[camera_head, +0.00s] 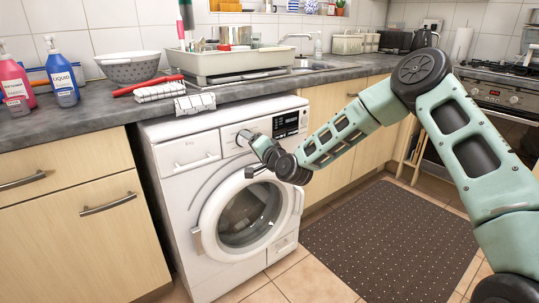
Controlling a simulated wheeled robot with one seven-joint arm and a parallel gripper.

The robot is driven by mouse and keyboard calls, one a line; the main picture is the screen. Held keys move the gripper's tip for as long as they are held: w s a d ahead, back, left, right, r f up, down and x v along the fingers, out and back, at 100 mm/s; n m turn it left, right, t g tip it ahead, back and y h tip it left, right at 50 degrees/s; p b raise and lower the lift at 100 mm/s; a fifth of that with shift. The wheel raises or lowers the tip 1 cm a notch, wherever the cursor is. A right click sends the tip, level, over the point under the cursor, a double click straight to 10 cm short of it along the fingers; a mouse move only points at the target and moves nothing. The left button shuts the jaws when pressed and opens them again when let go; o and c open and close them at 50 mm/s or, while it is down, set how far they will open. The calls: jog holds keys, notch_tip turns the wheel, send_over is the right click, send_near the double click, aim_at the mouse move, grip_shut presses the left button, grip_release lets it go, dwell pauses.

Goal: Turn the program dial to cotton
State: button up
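The white washing machine (176,190) stands under the grey worktop, with its detergent drawer (187,152) at the upper left of the front. Its dark display panel (290,123) is at the upper right. The round glass door (249,215) looks shut. My gripper (245,138) is at the control panel, between the drawer and the display, at the place of the program dial. The gripper covers the dial almost fully, so its pointer and program marks cannot be read. I cannot tell whether the fingers touch or hold the dial.
Wooden cupboards flank the machine. A dark dotted mat (395,240) lies on the tiled floor to the right.

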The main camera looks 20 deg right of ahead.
jog(key=p+v, duration=0.1)
jog(key=v, duration=1.5)
